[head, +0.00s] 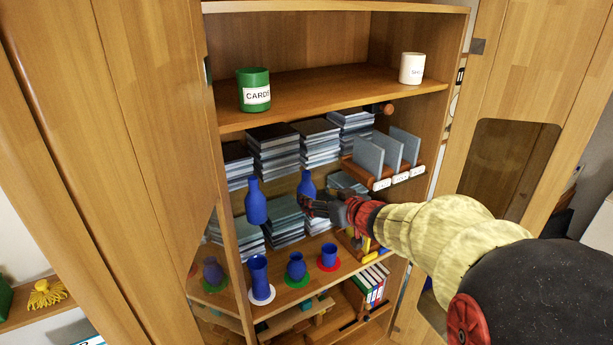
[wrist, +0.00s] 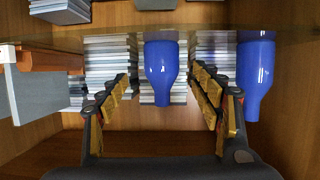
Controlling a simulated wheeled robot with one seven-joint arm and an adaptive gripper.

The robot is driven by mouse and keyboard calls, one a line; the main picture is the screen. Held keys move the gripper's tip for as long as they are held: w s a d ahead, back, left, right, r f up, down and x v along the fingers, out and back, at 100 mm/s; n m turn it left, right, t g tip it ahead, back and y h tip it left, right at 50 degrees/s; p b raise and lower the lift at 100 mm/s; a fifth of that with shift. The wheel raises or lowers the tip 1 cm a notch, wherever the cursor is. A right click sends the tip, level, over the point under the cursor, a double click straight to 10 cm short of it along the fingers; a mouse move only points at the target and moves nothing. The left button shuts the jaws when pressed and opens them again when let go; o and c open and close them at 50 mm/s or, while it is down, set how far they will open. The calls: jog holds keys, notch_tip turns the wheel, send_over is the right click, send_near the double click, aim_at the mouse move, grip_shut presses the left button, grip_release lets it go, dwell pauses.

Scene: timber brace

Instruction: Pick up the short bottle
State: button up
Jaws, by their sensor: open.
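The short bottle, blue with a narrow neck, stands at the right of the pair in the head view (head: 306,184) and in the middle of the wrist view (wrist: 162,65), where the scene appears upside down. A taller blue bottle (head: 256,204) stands left of it and shows at the right of the wrist view (wrist: 256,75). My gripper (head: 308,205) is open in front of the short bottle, which appears between its two fingers (wrist: 161,82) in the wrist view. I see no contact. The fingers partly hide the short bottle's lower part in the head view.
The bottles seem to stand on a clear shelf. Stacks of grey sheets (head: 272,150) lie behind. A card rack (head: 385,176) is to the right. Blue vessels on coloured discs (head: 297,268) stand below. A green cup (head: 253,88) and white cup (head: 412,68) are above.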

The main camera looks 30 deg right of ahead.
aim_at(310, 192)
jog(key=shift+w+a, duration=0.1)
jog(key=shift+w, duration=0.2)
jog(key=shift+x, duration=1)
jog(key=x, duration=0.5)
jog(key=shift+w+r, duration=0.1)
jog(key=shift+w, duration=0.15)
jog(key=shift+s, duration=0.15)
jog(key=shift+c, duration=0.8)
jog(key=c, duration=1.1)
jog(key=shift+r, duration=0.1)
jog(key=shift+c, duration=0.7)
